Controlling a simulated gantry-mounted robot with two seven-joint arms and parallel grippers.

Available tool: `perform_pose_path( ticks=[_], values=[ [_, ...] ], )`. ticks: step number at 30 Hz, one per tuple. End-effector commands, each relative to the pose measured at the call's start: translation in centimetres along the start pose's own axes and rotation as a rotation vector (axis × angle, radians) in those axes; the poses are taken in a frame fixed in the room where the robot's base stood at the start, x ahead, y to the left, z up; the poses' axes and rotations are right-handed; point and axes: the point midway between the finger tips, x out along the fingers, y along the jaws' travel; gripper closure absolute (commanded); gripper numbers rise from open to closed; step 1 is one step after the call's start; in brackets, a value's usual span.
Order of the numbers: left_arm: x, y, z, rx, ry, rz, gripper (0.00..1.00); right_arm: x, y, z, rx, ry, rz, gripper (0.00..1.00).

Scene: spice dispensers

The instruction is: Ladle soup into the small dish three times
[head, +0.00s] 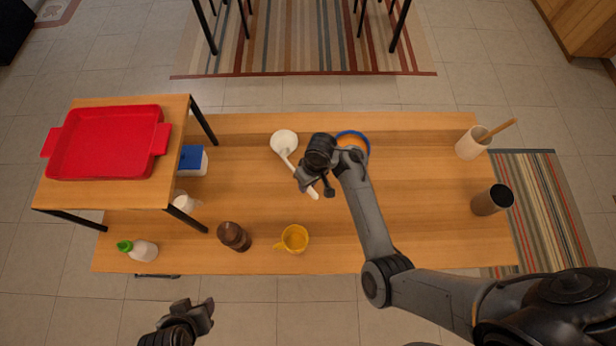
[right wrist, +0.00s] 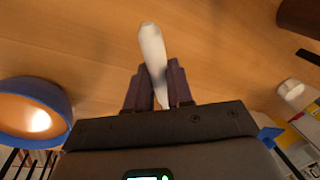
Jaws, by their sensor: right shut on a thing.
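A white ladle (head: 302,178) lies slantwise at the middle of the wooden table. A round white bowl shape (head: 284,138) is at its far end; I cannot tell whether this is the ladle's head or the small dish. My right gripper (head: 313,186) is low over the table and shut on the ladle's handle (right wrist: 152,56), which shows between the fingers in the right wrist view. A blue-rimmed bowl (head: 366,137) with orange inside stands just right of this gripper, partly hidden by it. My left gripper (head: 196,309) is empty and open in front of the table.
A raised shelf with a red tray (head: 108,142) stands at the left. A brown grinder (head: 234,236), yellow cup (head: 294,239) and green-capped bottle (head: 141,250) stand near the front edge. A white holder (head: 470,146) and dark cup (head: 490,201) stand at the right.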

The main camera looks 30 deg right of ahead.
Motion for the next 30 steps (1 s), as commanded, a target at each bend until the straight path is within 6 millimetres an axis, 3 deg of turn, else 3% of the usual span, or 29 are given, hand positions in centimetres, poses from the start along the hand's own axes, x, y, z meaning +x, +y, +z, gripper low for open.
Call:
perform_pose_path(
  ticks=[18,30],
  values=[
    [0.0,0.0,0.0,0.000,0.000,0.000,0.49,4.2,1.0,0.2,-0.002,-0.003,0.003,1.00],
    [0.0,0.0,0.0,0.000,0.000,0.000,0.49,5.7,1.2,0.2,-0.001,-0.002,0.002,1.00]
  ],
)
